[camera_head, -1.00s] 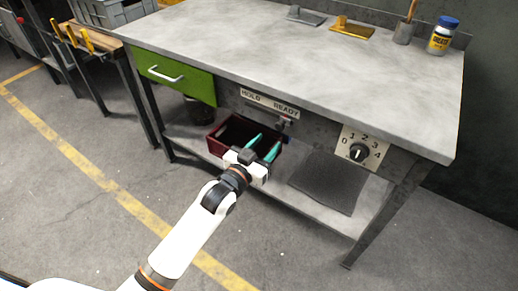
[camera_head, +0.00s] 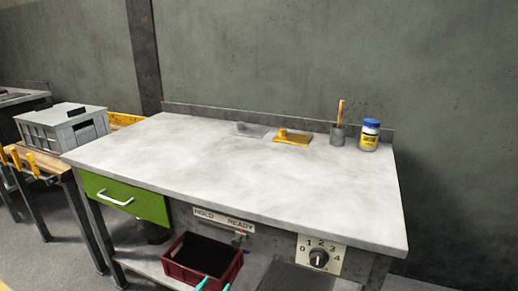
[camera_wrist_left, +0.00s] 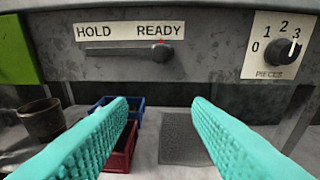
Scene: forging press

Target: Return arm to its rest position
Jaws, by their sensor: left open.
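My left gripper shows as two teal fingertips (camera_head: 213,284) at the bottom edge of the head view, in front of the red bin. In the left wrist view its teal fingers (camera_wrist_left: 160,105) are wide apart with nothing between them. Beyond them is the bench front with the HOLD/READY slider (camera_wrist_left: 162,52), whose knob sits at the READY end. The fingers appear apart from it. The rest of the left arm is out of the head view. My right gripper is in neither view.
The workbench top (camera_head: 230,170) holds a yellow plate (camera_head: 292,139), a grey plate (camera_head: 252,131), a cup with a handle (camera_head: 338,134) and a jar (camera_head: 369,136). Below are a green drawer (camera_head: 125,198), a red bin (camera_head: 185,268) and a pieces dial (camera_head: 318,258). A blue bin (camera_wrist_left: 135,101) shows behind.

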